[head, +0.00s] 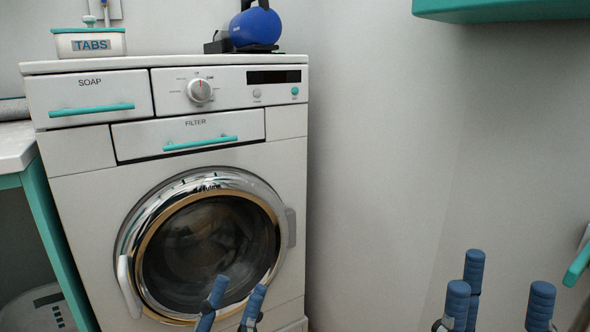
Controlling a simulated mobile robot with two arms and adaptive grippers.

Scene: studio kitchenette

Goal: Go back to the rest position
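My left gripper (236,291) shows at the bottom middle, in front of the lower part of the washing machine door (205,240). Its blue fingertips stand apart with nothing between them. My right gripper (499,285) shows at the bottom right, in front of the bare wall. Its blue fingers are spread and empty. The rest of both grippers is cut off by the lower edge of the picture.
The white washing machine (285,160) has its round door and drawers shut. A TABS box (90,43) and a blue kettle (255,26) stand on top. A teal-edged counter (45,215) is at left, a teal cabinet (500,9) at upper right. Wall space between is clear.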

